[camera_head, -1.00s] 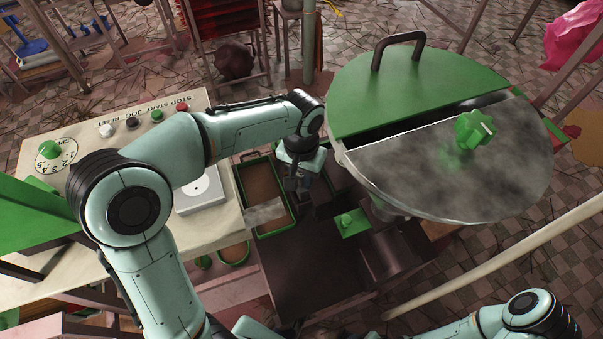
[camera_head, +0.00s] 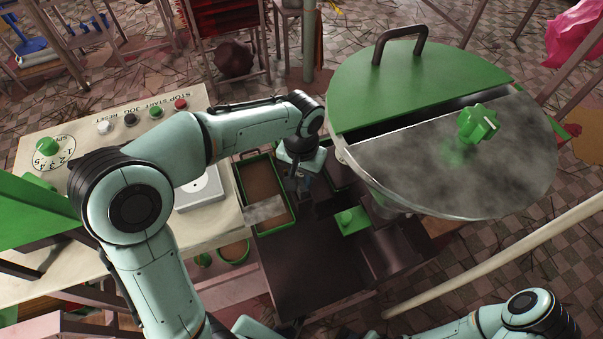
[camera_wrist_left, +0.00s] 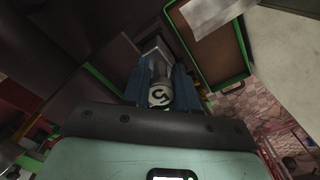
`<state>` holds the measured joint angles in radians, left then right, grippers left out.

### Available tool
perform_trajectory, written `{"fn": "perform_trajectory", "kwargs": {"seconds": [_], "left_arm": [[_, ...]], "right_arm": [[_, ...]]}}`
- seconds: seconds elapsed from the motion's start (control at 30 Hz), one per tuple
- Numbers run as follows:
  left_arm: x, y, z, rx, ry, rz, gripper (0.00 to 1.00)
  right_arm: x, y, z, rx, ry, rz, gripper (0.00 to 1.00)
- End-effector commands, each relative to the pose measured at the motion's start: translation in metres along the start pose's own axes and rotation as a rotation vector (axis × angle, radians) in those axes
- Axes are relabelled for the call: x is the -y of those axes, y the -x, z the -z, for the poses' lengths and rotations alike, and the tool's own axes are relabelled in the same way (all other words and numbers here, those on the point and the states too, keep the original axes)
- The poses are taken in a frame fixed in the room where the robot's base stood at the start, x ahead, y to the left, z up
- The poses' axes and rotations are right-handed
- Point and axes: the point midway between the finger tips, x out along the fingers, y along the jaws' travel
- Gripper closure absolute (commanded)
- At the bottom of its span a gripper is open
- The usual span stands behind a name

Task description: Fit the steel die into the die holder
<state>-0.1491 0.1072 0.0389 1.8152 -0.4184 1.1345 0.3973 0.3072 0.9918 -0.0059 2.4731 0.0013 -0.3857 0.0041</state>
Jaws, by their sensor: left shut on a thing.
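In the left wrist view a short steel cylinder with a pale round marked end, which looks like the steel die (camera_wrist_left: 157,68), sits between the two blue fingers of my left gripper (camera_wrist_left: 160,86). The fingers are shut on it. In the head view my left gripper (camera_head: 303,186) points down between the green-rimmed tray and the big round hopper; the cylinder is too small and dark to make out there. I cannot pick out the die holder in either view. My right gripper is out of view; only part of the right arm shows at bottom right.
The hopper (camera_head: 450,165) with a green half lid and green knob stands right of my left gripper. A green-rimmed tray (camera_head: 262,190) lies left of it. A green plate with a knob (camera_head: 349,220) is just right and below. A control panel (camera_head: 85,150) is at left. A dark tabletop (camera_head: 300,270) is clear.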

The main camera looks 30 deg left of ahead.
Motion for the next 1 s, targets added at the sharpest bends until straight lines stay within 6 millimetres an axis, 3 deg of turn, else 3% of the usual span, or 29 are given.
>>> {"fn": "perform_trajectory", "kwargs": {"seconds": [0.83, 0.87, 0.9, 0.93, 1.0], "left_arm": [[0.0, -0.011, 0.0, 0.0, 0.0, 0.0, 1.0], [0.0, -0.01, 0.0, -0.001, 0.0, 0.0, 0.63], [0.0, -0.01, 0.0, -0.001, 0.0, 0.0, 0.5], [0.0, -0.01, 0.0, -0.001, 0.0, 0.0, 0.43], [0.0, -0.01, 0.0, 0.0, 0.0, 0.0, 0.43]], "right_arm": [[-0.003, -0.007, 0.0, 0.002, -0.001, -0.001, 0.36], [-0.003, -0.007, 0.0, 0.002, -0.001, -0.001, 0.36], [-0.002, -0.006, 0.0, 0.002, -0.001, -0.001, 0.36], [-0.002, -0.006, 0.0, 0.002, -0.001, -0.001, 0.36], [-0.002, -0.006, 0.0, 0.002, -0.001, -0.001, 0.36]]}}
